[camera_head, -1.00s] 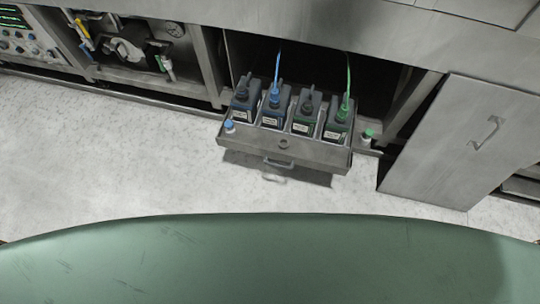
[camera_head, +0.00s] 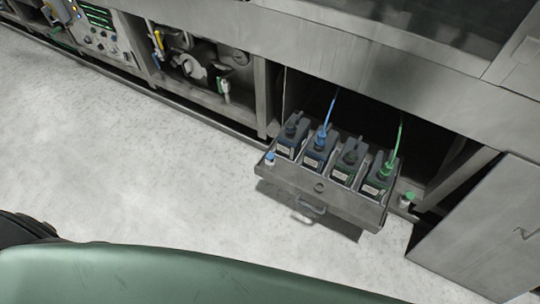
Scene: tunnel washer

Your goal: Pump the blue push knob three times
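The blue push knob (camera_head: 269,157) is a small blue cap at the left end of the pulled-out metal drawer (camera_head: 317,192). Several dark bottles stand in a row in the drawer. A bottle with a blue cap and blue tube (camera_head: 318,145) is second from the left. A bottle with a green cap and green tube (camera_head: 381,174) is at the right end. A green knob (camera_head: 409,196) sits beside the drawer's right end. Neither gripper shows in the head view.
The drawer has a front handle (camera_head: 310,204). A metal door panel (camera_head: 485,222) stands at the lower right. An open bay with valves (camera_head: 200,70) and a control panel (camera_head: 97,30) are at the upper left. Pale floor (camera_head: 130,150) in front is clear.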

